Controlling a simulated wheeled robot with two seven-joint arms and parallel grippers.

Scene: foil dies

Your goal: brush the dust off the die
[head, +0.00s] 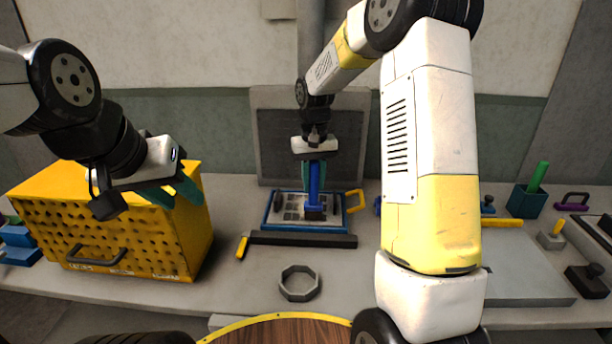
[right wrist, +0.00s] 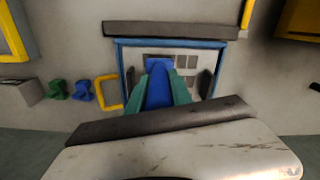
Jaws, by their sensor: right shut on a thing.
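The die (head: 268,222) is a blue-framed plate with grey raised pads, lying flat on the bench in front of a dark panel; it also shows in the right wrist view (right wrist: 121,62). My right gripper (head: 314,178) is shut on a blue brush (head: 315,190), held upright over the right half of the die. The brush's dark end is low at the die's face; I cannot tell whether it touches. The brush and teal fingers hide part of the die in the right wrist view (right wrist: 158,85). My left gripper (head: 178,194) hangs empty over the yellow box, fingers apart.
A yellow perforated box (head: 130,235) stands at the left. A yellow handle (head: 355,200) is right of the die.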

